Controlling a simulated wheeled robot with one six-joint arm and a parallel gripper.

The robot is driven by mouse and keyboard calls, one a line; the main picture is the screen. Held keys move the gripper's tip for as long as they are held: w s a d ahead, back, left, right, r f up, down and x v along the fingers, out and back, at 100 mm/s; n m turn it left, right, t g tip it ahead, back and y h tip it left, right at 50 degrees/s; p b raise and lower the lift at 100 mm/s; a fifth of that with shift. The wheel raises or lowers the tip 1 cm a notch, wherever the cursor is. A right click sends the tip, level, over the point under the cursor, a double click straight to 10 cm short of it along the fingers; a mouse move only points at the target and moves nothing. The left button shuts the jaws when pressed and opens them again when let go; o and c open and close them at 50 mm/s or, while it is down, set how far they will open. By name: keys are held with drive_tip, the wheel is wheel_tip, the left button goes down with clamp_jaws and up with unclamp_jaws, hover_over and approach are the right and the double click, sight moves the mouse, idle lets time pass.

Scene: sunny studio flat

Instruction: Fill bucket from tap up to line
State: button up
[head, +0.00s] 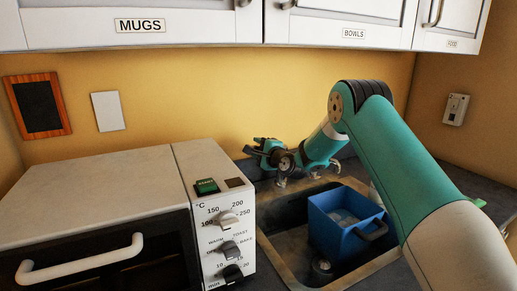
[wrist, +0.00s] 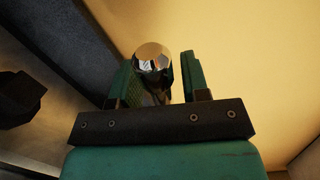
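The blue bucket (head: 337,238) stands upright in the sink, its handle hanging on the right side. Pale patches show inside it; I cannot tell whether they are water, and no fill line can be made out. My gripper (head: 263,150) is behind the sink, near the back wall. In the wrist view a shiny round metal knob (wrist: 152,56) sits between my green fingers. It is close to the left finger, with a gap to the right finger, so the gripper looks open around it. The tap's spout is not clearly visible; my arm covers part of that area.
The sink (head: 275,250) is set in a dark counter, with a dark round drain (head: 322,268) in front of the bucket. A white toaster oven (head: 100,200) stands close on the left. Labelled cupboards (head: 190,22) hang above. A wall socket (head: 456,109) is at right.

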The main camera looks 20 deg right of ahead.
drive_tip(key=shift+s, duration=0.1)
drive_tip(key=s+d+b, duration=0.2)
drive_tip(key=s+b, duration=0.5)
drive_tip(key=s, duration=1)
drive_tip(key=shift+d+r, duration=0.2)
drive_tip(key=shift+d, duration=0.1)
